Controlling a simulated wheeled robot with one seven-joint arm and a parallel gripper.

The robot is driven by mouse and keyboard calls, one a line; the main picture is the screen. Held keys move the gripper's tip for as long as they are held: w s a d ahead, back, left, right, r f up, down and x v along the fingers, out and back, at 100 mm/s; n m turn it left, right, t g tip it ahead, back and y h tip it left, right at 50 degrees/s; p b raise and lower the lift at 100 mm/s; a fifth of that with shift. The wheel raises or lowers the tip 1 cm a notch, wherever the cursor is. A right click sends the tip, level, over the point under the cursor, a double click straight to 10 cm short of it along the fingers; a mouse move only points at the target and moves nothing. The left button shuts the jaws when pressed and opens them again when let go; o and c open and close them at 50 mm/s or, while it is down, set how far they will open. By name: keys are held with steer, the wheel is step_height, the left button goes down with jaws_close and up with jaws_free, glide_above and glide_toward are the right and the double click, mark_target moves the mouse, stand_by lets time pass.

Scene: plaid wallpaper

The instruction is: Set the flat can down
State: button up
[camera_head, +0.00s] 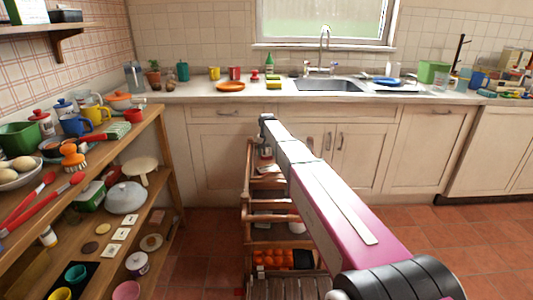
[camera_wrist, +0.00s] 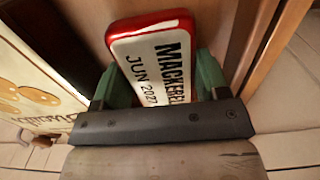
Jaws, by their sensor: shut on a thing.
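The flat can (camera_wrist: 150,62) is red-rimmed with a white label reading "MACKEREL" and "JUN 2027". My gripper (camera_wrist: 160,78) has its two green fingers closed on opposite sides of the can in the wrist view. The can's near end is hidden behind the dark gripper body. In the head view my gripper (camera_head: 265,152) is small at the far end of my arm, pointing down over the upper part of a wooden slatted rack (camera_head: 247,190). The can is too small to make out surely there. I cannot tell whether it touches a surface beneath.
In the wrist view a box with biscuit pictures (camera_wrist: 40,98) stands left of the can, and wooden boards rise close on the right. The rack's lower tiers hold orange items (camera_head: 270,258). A laden wooden shelf (camera_head: 150,125) is left; a sink counter (camera_head: 190,97) is behind.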

mark_target(266, 151)
steer(key=o, duration=1)
steer(key=shift+f, duration=0.15)
step_height(266, 151, up, 12)
steer(key=shift+r, duration=0.2)
